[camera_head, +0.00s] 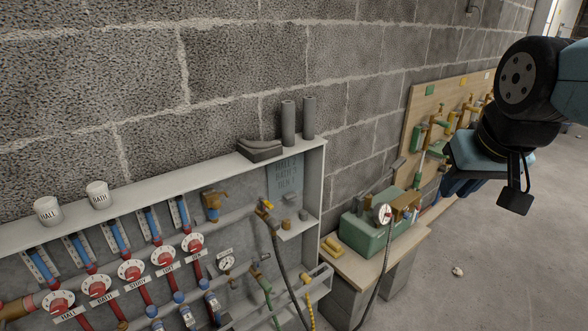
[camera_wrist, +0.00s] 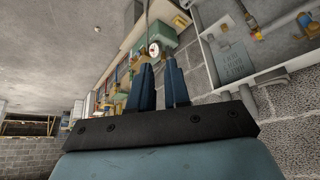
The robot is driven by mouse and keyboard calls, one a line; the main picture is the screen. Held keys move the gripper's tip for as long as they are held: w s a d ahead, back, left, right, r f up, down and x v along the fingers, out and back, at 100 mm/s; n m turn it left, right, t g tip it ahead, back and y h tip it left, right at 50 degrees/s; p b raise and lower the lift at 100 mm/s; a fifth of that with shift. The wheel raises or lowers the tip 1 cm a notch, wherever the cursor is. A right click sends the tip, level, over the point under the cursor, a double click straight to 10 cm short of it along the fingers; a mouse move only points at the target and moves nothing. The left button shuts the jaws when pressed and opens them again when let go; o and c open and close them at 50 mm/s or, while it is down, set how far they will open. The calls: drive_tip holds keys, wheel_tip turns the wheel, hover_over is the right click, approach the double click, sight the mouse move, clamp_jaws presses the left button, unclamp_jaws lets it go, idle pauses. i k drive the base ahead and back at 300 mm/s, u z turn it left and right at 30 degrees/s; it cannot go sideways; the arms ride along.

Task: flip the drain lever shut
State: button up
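The grey manifold cabinet (camera_head: 318,160) holds a row of red valves with white dials and tags. My gripper (camera_head: 452,188) is in the air at the right, well away from the cabinet. In the wrist view my gripper (camera_wrist: 158,68) has its two blue fingers apart with nothing between them.
A green box pump (camera_head: 368,232) with a white gauge stands on a low bench (camera_head: 350,268) right of the cabinet. A wooden board (camera_head: 418,112) with brass fittings is on the wall behind my gripper. White mugs (camera_head: 47,209) and grey tubes (camera_head: 288,122) stand on the cabinet top.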

sight(266, 256)
drive_tip(key=z, duration=0.1)
drive_tip(key=k, duration=1.3)
drive_tip(key=u, duration=0.4)
drive_tip(key=i, duration=1)
drive_tip(key=z, duration=0.1)
